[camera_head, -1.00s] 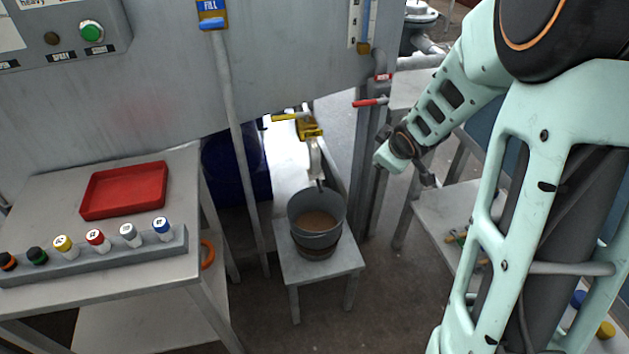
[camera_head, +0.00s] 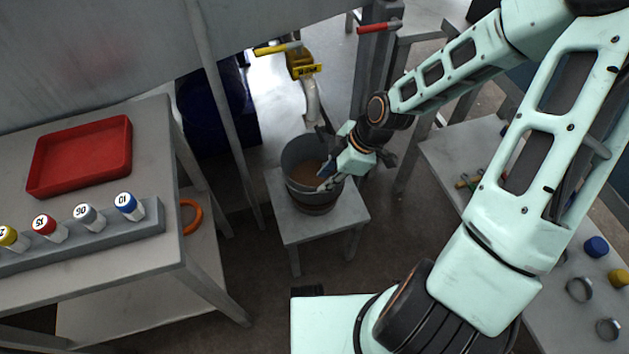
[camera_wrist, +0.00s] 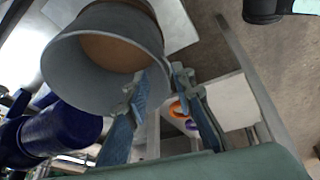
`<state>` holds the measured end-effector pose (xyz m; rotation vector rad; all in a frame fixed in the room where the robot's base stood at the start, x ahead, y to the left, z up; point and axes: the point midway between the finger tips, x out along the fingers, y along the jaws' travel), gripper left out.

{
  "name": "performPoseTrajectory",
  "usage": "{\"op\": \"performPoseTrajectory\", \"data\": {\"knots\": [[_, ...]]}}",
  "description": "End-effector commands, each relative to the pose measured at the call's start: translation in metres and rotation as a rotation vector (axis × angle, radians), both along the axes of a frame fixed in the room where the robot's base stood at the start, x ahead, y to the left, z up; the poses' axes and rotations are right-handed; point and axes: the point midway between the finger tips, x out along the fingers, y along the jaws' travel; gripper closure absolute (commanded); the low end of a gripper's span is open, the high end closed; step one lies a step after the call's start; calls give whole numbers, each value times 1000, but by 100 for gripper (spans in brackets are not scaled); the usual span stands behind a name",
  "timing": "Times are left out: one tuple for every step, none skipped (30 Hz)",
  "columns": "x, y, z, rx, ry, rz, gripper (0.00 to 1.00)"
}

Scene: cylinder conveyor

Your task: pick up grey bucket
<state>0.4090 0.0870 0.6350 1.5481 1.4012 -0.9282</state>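The grey bucket (camera_head: 297,157) stands upright on a small grey stool under the yellow-handled tap, with brown contents inside. It shows large at the upper left in the wrist view (camera_wrist: 90,88), its mouth turned to the camera. My gripper (camera_head: 329,180) is at the bucket's right rim in the head view. In the wrist view my gripper (camera_wrist: 159,78) has its two fingers apart, one overlapping the bucket's mouth and the other outside it at the right. The rim seems to lie between them. I cannot tell whether either finger touches it.
The stool (camera_head: 345,213) has little room around the bucket. A tap spout (camera_head: 312,100) hangs just above it. A table at left holds a red tray (camera_head: 80,155) and a rack (camera_head: 100,235) of capped bottles. A grey pole (camera_head: 225,110) stands left of the stool.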

Motion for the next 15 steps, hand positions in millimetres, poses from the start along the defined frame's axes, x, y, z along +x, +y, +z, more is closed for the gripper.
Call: {"op": "performPoseTrajectory", "data": {"knots": [[-1,1,-18,1,3,1,77],[-1,1,-24,1,1,2,77],[-1,1,-32,0,2,2,77],[0,1,-37,1,1,2,77],[0,1,-42,1,1,2,77],[0,1,-47,0,1,2,77],[0,0,-51,-1,1,1,77],[0,2,-53,0,0,2,77],[1,4,-55,0,-1,2,77],[1,4,-56,0,-1,2,77],[1,4,-57,-1,-1,0,77],[2,5,-59,-1,-1,0,77],[2,6,-60,-1,0,0,77],[2,7,-63,0,0,0,77],[2,9,-68,0,1,1,77]]}}
